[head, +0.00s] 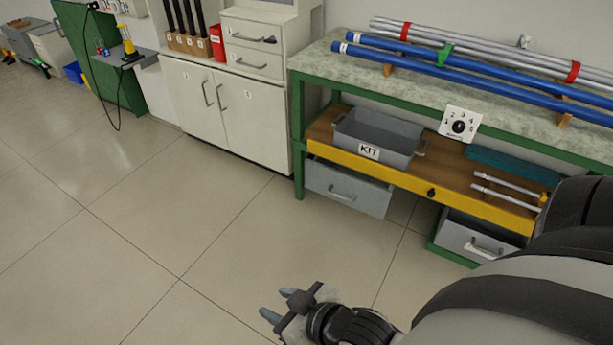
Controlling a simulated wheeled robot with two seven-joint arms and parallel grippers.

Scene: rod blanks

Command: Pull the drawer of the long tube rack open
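The long tube rack is a green-framed bench (300,130) with a pale speckled top at the right of the head view. Long blue tubes (470,78) and silver tubes (480,45) lie across its top. Below are a yellow front (375,176) with a black knob (431,192), a grey drawer (347,190) with a handle, and another grey drawer (470,238) at lower right, partly hidden by my arm. I cannot tell which is the task's drawer. My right gripper (276,304) is open and empty over the floor, apart from the rack. My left gripper is not in view.
A grey KIT bin (378,138) and thin silver rods (505,190) rest on the wooden shelf. A dial plate (459,123) is at the bench front. White cabinets (235,110) stand to the left. The tiled floor (150,220) is clear.

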